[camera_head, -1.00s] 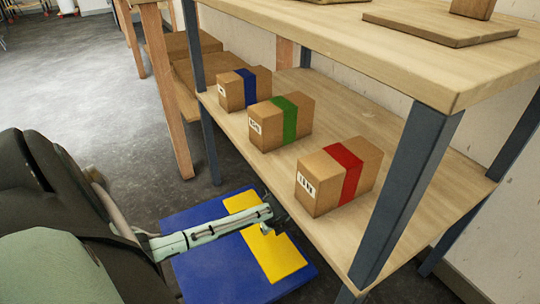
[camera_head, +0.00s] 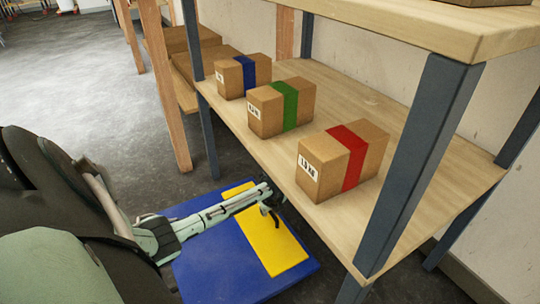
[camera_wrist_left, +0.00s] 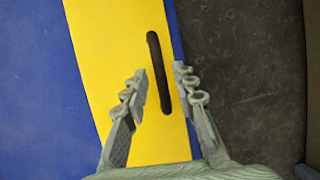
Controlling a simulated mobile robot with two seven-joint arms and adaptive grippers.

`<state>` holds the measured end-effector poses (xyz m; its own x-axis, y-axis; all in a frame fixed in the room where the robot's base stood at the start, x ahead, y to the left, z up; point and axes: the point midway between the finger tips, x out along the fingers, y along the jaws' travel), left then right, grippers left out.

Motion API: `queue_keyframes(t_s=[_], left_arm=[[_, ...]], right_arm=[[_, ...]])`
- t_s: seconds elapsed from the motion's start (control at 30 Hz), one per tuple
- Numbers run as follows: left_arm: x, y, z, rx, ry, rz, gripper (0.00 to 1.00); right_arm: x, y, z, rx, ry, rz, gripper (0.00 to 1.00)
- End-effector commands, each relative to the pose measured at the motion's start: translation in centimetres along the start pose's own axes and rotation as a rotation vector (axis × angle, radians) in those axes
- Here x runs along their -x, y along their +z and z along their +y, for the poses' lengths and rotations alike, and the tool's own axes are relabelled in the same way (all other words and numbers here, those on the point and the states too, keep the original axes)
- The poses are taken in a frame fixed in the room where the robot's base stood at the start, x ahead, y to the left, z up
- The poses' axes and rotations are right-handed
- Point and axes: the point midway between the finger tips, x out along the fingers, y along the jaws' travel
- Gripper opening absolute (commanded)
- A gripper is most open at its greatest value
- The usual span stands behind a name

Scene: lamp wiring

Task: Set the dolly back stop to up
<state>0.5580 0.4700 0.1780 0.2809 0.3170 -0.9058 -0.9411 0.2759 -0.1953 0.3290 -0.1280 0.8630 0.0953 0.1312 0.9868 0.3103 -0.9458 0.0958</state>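The dolly's blue deck (camera_head: 215,268) lies low on the floor in front of the shelf. A yellow panel (camera_head: 279,254), seemingly the back stop, lies flat along its shelf side. In the left wrist view the yellow panel (camera_wrist_left: 98,45) carries a dark narrow bar or slot (camera_wrist_left: 158,75). My left gripper (camera_head: 270,202) is above the panel. In the left wrist view its fingers (camera_wrist_left: 161,75) are apart, one on each side of the dark bar, with nothing held. Whether they touch it I cannot tell. My right gripper is not in view.
A wooden shelf (camera_head: 420,185) with dark metal legs stands close beside the dolly. It bears boxes with a blue band (camera_head: 242,76), a green band (camera_head: 282,107) and a red band (camera_head: 342,162). Open grey floor (camera_head: 80,80) lies to the upper left.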

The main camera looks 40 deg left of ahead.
Motion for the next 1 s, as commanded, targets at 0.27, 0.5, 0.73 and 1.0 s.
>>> queue_keyframes(t_s=[0.27,0.5,0.73,1.0], left_arm=[[0.0,0.0,0.0,0.000,0.001,0.000,0.00],[0.0,0.0,0.0,0.000,0.001,0.000,0.00],[0.4,0.1,0.2,0.007,-0.015,0.001,0.00],[2.0,0.8,1.1,0.052,-0.126,0.000,0.00]], right_arm=[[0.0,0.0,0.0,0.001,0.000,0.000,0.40],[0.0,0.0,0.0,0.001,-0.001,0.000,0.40],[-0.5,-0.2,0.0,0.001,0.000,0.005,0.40],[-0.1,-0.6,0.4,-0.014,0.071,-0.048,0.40]])
